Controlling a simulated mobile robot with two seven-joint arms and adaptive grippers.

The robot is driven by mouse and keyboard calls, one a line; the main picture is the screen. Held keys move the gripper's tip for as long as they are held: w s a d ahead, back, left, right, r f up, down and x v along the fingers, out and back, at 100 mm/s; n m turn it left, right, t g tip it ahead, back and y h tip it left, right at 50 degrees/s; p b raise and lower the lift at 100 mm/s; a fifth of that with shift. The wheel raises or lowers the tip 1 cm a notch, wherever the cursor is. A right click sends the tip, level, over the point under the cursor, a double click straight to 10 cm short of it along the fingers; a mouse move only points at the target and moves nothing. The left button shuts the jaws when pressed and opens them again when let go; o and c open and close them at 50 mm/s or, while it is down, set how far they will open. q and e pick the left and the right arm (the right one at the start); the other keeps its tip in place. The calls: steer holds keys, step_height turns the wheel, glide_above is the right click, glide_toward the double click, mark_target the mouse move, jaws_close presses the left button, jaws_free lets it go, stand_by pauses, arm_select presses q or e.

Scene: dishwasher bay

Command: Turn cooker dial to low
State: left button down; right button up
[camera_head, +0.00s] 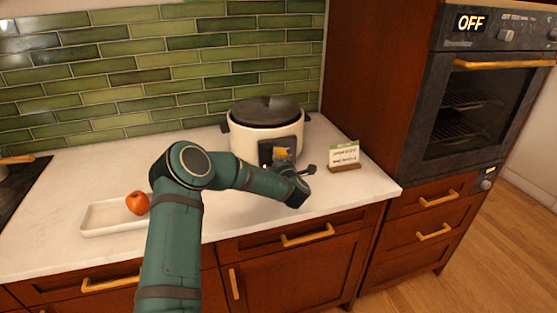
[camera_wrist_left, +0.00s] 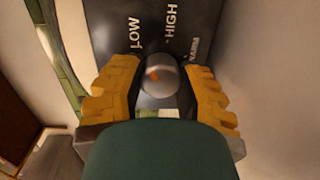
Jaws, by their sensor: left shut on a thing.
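The cooker (camera_head: 240,142) is a cream pot with a dark lid and a black control panel, at the back of the counter. In the left wrist view its panel (camera_wrist_left: 112,22) carries the words LOW, HIGH and WARM. The round grey dial (camera_wrist_left: 160,86) has an orange mark on its left part, slanting toward the LOW side; its exact setting is hard to tell. My left gripper (camera_head: 284,154) is at the cooker's front, its yellow fingers on both sides of the dial in the wrist view (camera_wrist_left: 157,90), shut on it. My right gripper is not in view.
A white tray (camera_head: 100,219) with a tomato (camera_head: 137,203) lies left of my arm. A small sign (camera_head: 345,155) on a wooden stand is right of the cooker. A wall oven (camera_head: 465,100) showing OFF is at the right. The counter's front right is clear.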

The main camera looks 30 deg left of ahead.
arm_select(q)
steer(key=shift+a+r, duration=0.15)
steer(key=c, duration=0.5)
jaws_free()
steer(key=shift+c, duration=0.2)
steer(key=shift+s+d, duration=0.15)
steer(key=shift+d, duration=0.1)
steer(key=v, duration=1.1)
steer(key=shift+s+d, duration=0.15)
steer(key=shift+s, duration=0.1)
